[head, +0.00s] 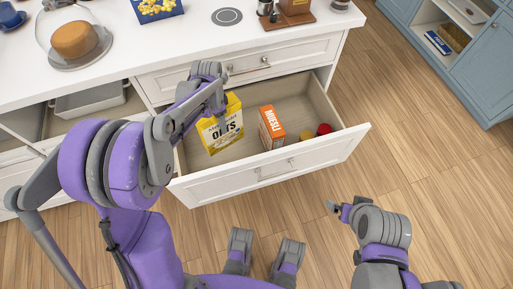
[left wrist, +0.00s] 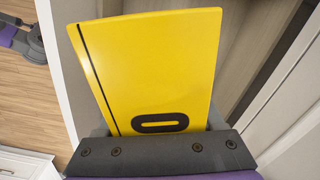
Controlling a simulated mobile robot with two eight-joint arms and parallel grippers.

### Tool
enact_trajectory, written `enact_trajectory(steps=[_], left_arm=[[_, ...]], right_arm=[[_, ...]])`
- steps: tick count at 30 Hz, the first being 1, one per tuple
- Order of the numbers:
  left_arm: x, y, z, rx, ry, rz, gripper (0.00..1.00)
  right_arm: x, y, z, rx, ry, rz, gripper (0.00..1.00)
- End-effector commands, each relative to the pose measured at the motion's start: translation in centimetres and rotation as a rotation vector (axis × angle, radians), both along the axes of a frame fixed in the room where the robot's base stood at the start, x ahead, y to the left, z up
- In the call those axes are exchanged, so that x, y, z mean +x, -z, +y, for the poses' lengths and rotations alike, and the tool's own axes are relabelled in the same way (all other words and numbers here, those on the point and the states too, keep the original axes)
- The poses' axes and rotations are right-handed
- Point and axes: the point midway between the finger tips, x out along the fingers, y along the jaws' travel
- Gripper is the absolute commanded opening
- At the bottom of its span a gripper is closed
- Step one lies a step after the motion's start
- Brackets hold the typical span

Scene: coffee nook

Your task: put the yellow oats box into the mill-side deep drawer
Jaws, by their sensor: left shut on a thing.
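The yellow oats box (head: 222,128) is in my left gripper (head: 222,98), which is shut on its upper part. In the head view the box overlaps the left part of the open deep drawer (head: 270,176). It is slightly tilted, and I cannot tell whether its base touches the drawer floor. In the left wrist view the yellow box (left wrist: 150,65) fills the middle, with drawer walls beyond it. My right gripper (head: 336,207) is low over the floor, away from the drawer; its jaws are too small to read.
In the drawer stand an orange muesli box (head: 271,128), right of the oats, and a red item (head: 324,129) near the right front. A shut drawer (head: 240,65) is above. A cake under a glass dome (head: 74,40) and a wooden-based mill (head: 294,8) are on the counter.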

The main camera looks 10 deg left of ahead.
Motion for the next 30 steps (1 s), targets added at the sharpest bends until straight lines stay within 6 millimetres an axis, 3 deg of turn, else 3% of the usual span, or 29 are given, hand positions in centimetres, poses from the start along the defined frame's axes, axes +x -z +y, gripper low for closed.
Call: enact_trajectory(steps=[1, 7, 13, 21, 30], left_arm=[[0.3, 2.8, 0.7, 0.000, 0.051, 0.005, 0.00], [1.4, 6.7, 2.6, -0.001, 0.229, 0.003, 0.00], [1.8, 8.5, 3.3, -0.002, 0.301, 0.001, 0.00], [1.8, 13.1, 3.3, -0.002, 0.306, 0.001, 0.00], [1.8, 15.7, 3.3, -0.002, 0.305, 0.001, 0.00]], right_arm=[[0.0, 3.0, 0.0, 0.000, 0.000, 0.010, 0.98], [0.2, 7.4, 0.0, 0.000, 0.000, 0.025, 0.98], [0.4, 9.0, 0.0, 0.000, 0.000, 0.031, 0.98], [0.5, 10.5, 0.0, 0.000, 0.000, 0.036, 0.98], [0.6, 11.4, 0.0, 0.000, 0.000, 0.038, 0.98]])
